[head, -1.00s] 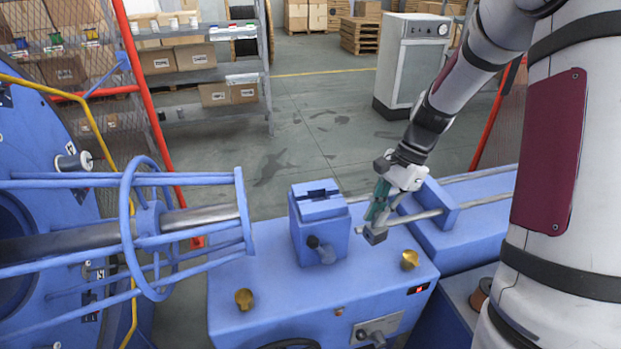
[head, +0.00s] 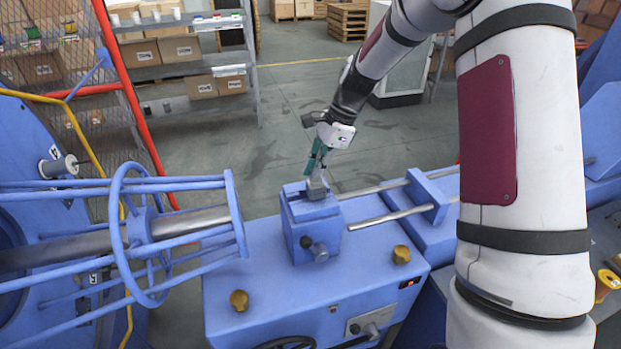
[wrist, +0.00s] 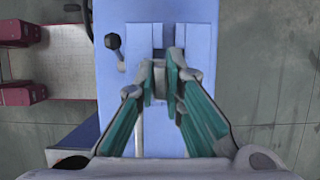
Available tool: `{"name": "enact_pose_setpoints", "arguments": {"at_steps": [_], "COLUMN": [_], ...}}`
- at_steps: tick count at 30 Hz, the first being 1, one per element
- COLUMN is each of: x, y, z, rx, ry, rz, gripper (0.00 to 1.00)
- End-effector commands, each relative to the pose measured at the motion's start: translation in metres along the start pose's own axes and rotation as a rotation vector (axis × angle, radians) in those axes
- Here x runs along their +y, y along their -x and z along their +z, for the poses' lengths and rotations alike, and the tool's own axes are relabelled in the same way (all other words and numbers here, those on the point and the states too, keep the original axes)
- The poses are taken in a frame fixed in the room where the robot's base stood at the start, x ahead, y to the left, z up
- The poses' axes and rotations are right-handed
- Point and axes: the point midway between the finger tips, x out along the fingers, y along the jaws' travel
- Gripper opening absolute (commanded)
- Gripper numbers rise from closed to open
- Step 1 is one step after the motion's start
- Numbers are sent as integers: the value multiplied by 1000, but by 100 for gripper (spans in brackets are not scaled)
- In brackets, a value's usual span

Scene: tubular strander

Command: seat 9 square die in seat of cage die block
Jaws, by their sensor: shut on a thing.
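The blue cage die block (head: 309,231) stands on the blue machine bed, with a slot in its top. My gripper (head: 317,171) points down over the block's top and is shut on a small grey square die (head: 317,189). The die is at the slot; I cannot tell whether it touches the block or hangs just above it. In the wrist view, the green-lined fingers (wrist: 160,74) pinch the die (wrist: 160,81) in line with the slot of the block (wrist: 200,45). The fingers and die hide part of the seat.
A black-knobbed lever (head: 318,251) sticks out from the block's front. Two brass knobs (head: 239,300) (head: 401,254) stand on the bed. Steel rods (head: 395,216) run right of the block. The round blue cage (head: 236,215) ends close on the left.

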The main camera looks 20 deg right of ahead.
Motion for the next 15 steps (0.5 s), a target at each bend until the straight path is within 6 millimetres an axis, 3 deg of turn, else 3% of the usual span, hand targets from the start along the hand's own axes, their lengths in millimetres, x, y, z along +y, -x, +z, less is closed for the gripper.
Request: {"name": "enact_pose_setpoints", "arguments": {"at_steps": [6,15], "x": [-14,-12], "y": [-5,-31], "z": [10,-1], "rx": [0,-1], "ry": [0,-1], "rz": [-2,1], "gripper": [0,0]}}
